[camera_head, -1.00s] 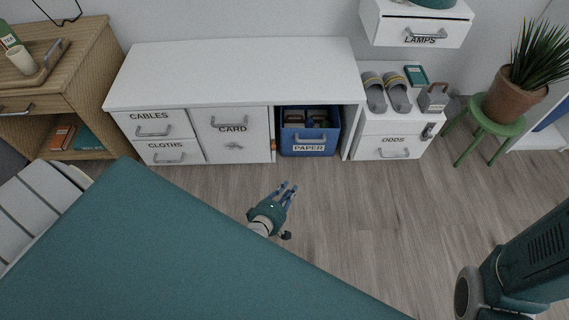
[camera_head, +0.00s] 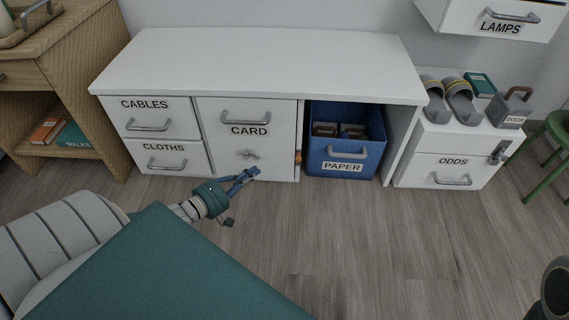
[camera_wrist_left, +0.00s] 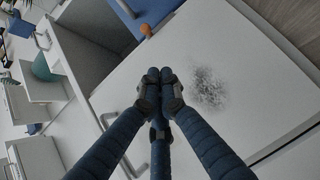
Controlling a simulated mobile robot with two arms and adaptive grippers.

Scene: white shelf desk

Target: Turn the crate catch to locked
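The blue crate labelled PAPER (camera_head: 374,126) stands in the open bay of the white desk. A small orange catch (camera_head: 298,157) sits on the upright at the crate's left edge; its exact turn is too small to read. In the left wrist view the orange catch (camera_wrist_left: 146,30) shows past my fingertips, beside the blue crate (camera_wrist_left: 165,8). My left gripper (camera_head: 252,172) is in front of the CARD door, left of and lower than the catch in the picture. In the wrist view the left fingertips (camera_wrist_left: 160,76) meet with nothing between them.
The ODDS cabinet (camera_head: 449,165) stands right of the crate, with slippers on top. A green stool (camera_head: 556,135) is far right. The wood floor ahead is clear.

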